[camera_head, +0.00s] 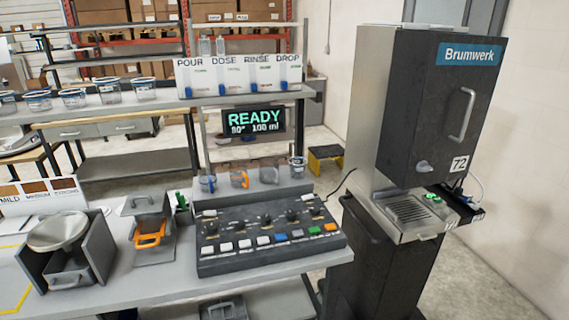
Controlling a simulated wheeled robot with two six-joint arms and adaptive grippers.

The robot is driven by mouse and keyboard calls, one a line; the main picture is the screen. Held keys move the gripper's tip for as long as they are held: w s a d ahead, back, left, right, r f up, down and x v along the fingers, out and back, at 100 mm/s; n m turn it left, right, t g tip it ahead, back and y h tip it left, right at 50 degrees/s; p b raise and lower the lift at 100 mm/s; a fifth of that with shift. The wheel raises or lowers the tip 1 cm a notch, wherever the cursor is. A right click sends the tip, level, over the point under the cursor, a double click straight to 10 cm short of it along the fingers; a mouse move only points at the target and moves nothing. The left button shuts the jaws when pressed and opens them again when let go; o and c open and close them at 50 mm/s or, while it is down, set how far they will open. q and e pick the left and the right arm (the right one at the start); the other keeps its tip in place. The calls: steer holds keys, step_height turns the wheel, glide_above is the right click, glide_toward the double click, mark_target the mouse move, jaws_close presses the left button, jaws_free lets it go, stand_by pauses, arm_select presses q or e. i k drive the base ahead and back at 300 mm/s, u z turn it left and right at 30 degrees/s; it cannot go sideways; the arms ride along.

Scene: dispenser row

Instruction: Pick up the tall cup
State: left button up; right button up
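Several clear cups with dark blue rims stand in a row on the upper shelf at the left. One of them, a cup (109,92), looks somewhat taller than its neighbours, such as the cup (73,98) to its left and the cup (144,89) to its right. I cannot tell for sure that it is the tall cup. Small clear vessels, including one with an orange handle (239,179), stand in a row behind the control panel. Neither of my grippers is in view.
A black control panel (268,243) with knobs and coloured buttons lies on the grey bench. The tall Brumwerk machine (438,110) stands at the right. A READY display (253,120) is behind.

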mark_target(298, 168)
steer(key=z, duration=0.85)
steer(key=i, duration=0.6)
steer(key=u, duration=0.45)
